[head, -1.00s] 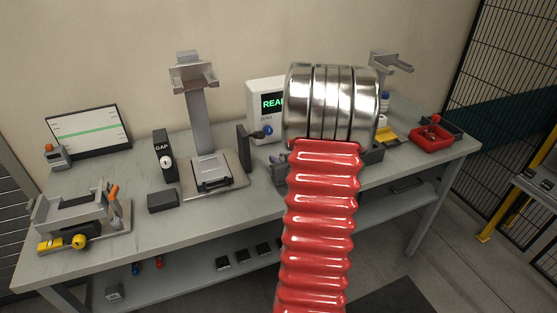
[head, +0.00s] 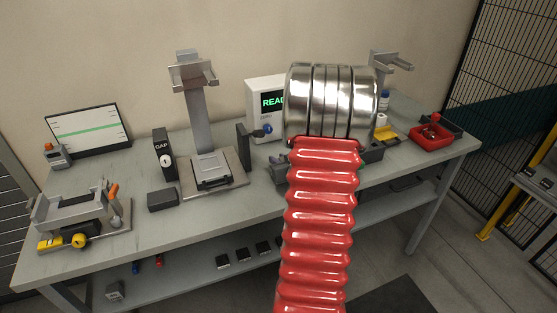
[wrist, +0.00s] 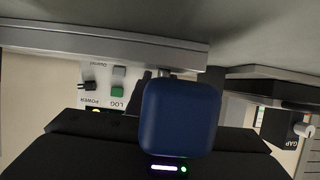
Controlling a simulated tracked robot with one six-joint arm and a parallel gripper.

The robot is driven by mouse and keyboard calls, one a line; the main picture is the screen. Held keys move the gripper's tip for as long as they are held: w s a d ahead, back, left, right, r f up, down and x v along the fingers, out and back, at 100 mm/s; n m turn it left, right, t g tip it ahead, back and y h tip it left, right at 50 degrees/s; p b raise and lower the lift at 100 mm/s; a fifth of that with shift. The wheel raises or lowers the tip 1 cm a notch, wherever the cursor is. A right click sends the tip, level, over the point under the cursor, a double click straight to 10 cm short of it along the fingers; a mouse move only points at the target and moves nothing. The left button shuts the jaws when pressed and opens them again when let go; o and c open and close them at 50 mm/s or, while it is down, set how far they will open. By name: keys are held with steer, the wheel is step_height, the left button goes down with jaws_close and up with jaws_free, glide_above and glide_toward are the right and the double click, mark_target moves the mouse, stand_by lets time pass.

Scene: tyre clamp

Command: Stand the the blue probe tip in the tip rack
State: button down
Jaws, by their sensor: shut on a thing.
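A dark blue rounded block, which I take to be the blue probe tip (wrist: 180,116), fills the middle of the wrist view. My black gripper (wrist: 172,152) is shut on it, and its fingertips are largely hidden behind the blue block. In the head view my own arm, with its red bellows and metal cuff, covers the middle of the bench and hides the gripper's hold. I cannot make out the tip rack with certainty in either view.
The bench (head: 112,180) carries a steel stand (head: 200,125), a GAP box (head: 164,155), a READY display (head: 264,105) and a red tray (head: 431,137). A fixture with yellow knobs (head: 78,240) stands at front left. The wrist view is upside down, with a LOG button (wrist: 117,92).

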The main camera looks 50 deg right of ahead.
steer(key=shift+f, duration=0.5)
stand_by(0.3)
steer(key=c, duration=1.5)
jaws_free()
steer(key=shift+o, duration=0.2)
steer(key=v, duration=1.3)
steer(key=shift+s+a+r, duration=0.2)
steer(key=shift+s, duration=0.1)
